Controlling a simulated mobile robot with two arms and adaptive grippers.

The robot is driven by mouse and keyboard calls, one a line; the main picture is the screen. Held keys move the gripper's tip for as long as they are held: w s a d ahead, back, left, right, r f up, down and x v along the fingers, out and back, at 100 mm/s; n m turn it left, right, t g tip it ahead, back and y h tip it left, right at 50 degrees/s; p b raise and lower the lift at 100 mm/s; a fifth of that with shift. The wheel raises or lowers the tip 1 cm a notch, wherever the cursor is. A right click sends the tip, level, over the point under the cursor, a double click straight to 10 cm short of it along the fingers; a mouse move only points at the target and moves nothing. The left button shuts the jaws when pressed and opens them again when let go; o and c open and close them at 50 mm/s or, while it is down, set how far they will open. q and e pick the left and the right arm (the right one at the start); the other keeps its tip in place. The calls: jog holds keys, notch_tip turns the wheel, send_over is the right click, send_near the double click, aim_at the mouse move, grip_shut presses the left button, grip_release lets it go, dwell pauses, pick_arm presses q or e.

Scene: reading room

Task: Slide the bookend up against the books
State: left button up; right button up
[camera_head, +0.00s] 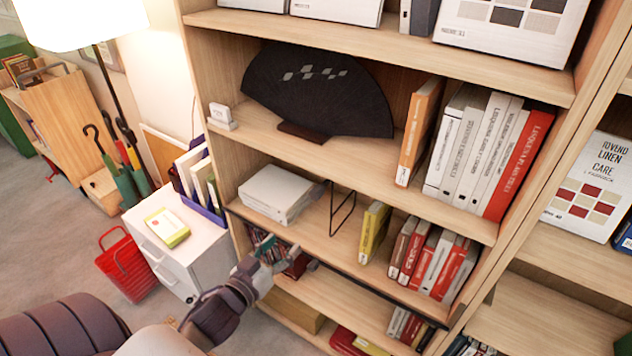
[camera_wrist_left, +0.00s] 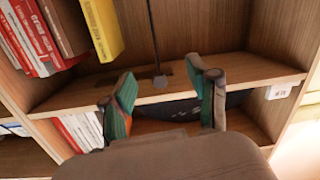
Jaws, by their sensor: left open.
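The bookend (camera_head: 343,213), a thin black wire frame, stands on the middle shelf. In the left wrist view a thin dark upright (camera_wrist_left: 153,40) with a small foot on the shelf appears to be the bookend. Right of it in the head view, apart from it, a yellow book (camera_head: 374,232) leans. Beyond a gap stands a row of red, brown and white books (camera_head: 432,262). The yellow book also shows in the left wrist view (camera_wrist_left: 101,28). My left gripper (camera_head: 275,255) is open and empty, in front of the shelf edge, left of and below the bookend. My right gripper is out of view.
A stack of white books (camera_head: 277,193) lies left of the bookend. The shelf above holds a dark fan (camera_head: 318,92) and upright books (camera_head: 480,150). A white drawer cabinet (camera_head: 180,240) and a red basket (camera_head: 127,264) stand at the left.

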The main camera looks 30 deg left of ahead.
pick_arm(q)
jog(key=t, duration=0.1)
send_near(314, 196)
jog(key=s, duration=0.3)
jog(key=w+p, duration=0.3)
jog(key=w, duration=1.1)
jog(key=shift+f, duration=0.1)
grip_shut()
